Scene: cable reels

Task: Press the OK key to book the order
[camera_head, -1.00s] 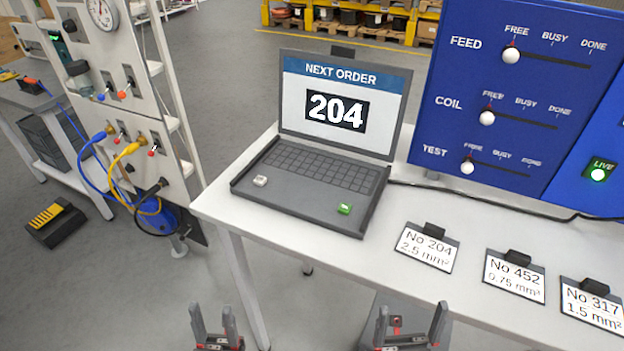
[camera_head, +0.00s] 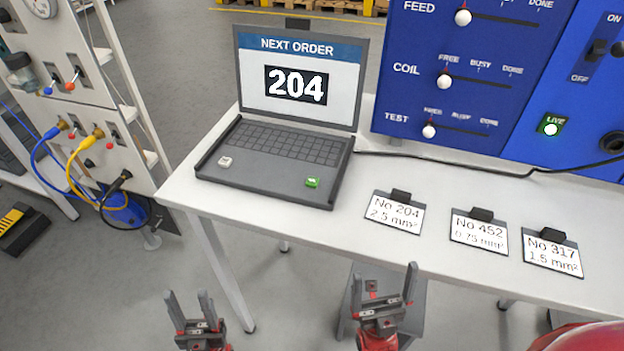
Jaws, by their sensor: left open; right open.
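The laptop (camera_head: 270,165) stands open on the white table, its screen (camera_head: 300,88) reading "NEXT ORDER 204". A green key (camera_head: 312,182) sits at the front right of its keyboard deck, and a pale key (camera_head: 225,161) at the front left. The lettering on both keys is too small to read. My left gripper (camera_head: 190,305) is open and empty, below and in front of the table's left end. My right gripper (camera_head: 384,287) is open and empty, in front of the table edge, lower in the picture than the green key. Neither gripper touches the laptop.
Cards No 204 (camera_head: 395,213), No 452 (camera_head: 479,232) and No 317 (camera_head: 552,253) lie right of the laptop on the table (camera_head: 330,225). A blue panel (camera_head: 470,70) with sliders stands behind. A black cable crosses the tabletop. A white panel (camera_head: 90,95) with hoses stands left.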

